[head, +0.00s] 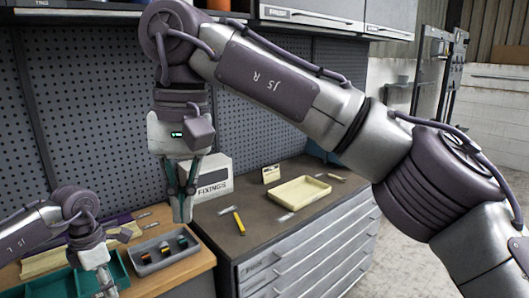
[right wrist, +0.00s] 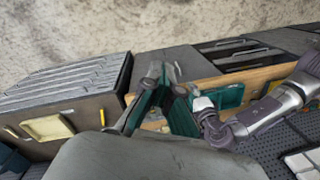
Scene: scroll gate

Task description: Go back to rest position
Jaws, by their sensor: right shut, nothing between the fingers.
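My right gripper (head: 182,212) hangs pointing down at the centre left of the head view, above the bench and in front of the FIXINGS box. Its fingers are together with nothing between them. In the right wrist view the right gripper (right wrist: 163,72) points away from the camera, over the bench area. My left gripper (head: 107,288) is low at the left of the head view, beside the teal bin, and its fingertips are cut off by the lower edge. My left arm also shows in the right wrist view (right wrist: 265,112).
The FIXINGS box (head: 213,182), a cream tray (head: 300,191) and a yellow marker (head: 239,222) are on the grey drawer bench (head: 325,232). A grey tray (head: 148,270) with small coloured parts and a teal bin (head: 55,283) are on the wooden bench. A pegboard (head: 90,100) stands behind.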

